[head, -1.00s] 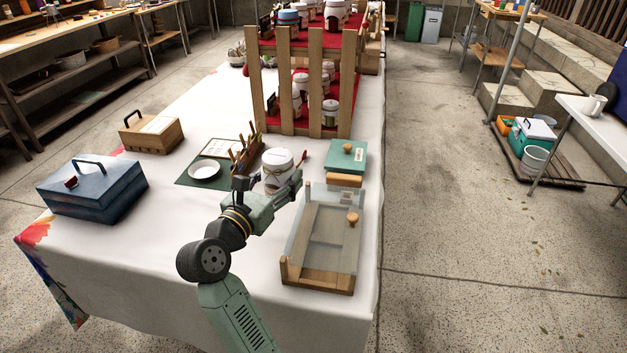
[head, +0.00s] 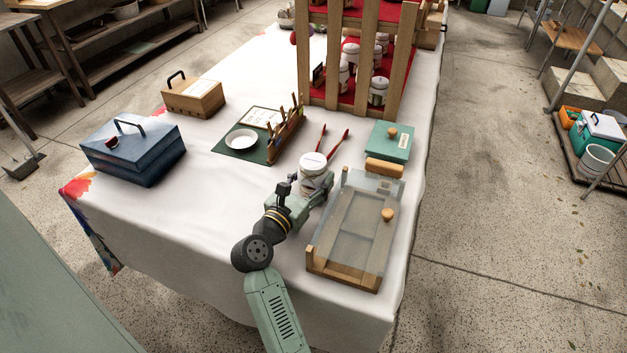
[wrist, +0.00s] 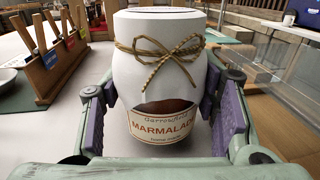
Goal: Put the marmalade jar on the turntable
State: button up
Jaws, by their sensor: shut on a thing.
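The marmalade jar (wrist: 165,85) fills the middle of the wrist view, upright, with a white cloth cover, a twine bow and a label reading "MARMALADE". It also shows in the head view (head: 313,164). My gripper (head: 312,190) is shut on the jar, with a purple-padded finger on each side of it (wrist: 165,115). I cannot tell whether the jar's base touches the white-covered table (head: 225,210). I cannot make out a turntable in these frames.
Red-handled tongs (head: 334,140) lie just behind the jar. A clear-lidded wooden case (head: 345,240) and a green box (head: 388,142) stand to its right. A wooden holder (head: 287,137), a white dish (head: 241,139) and a blue box (head: 133,150) stand to the left. A wooden rack (head: 333,65) stands behind.

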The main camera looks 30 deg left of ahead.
jog(key=shift+f, duration=0.5)
jog(key=shift+f, duration=0.2)
jog(key=o, duration=1.6)
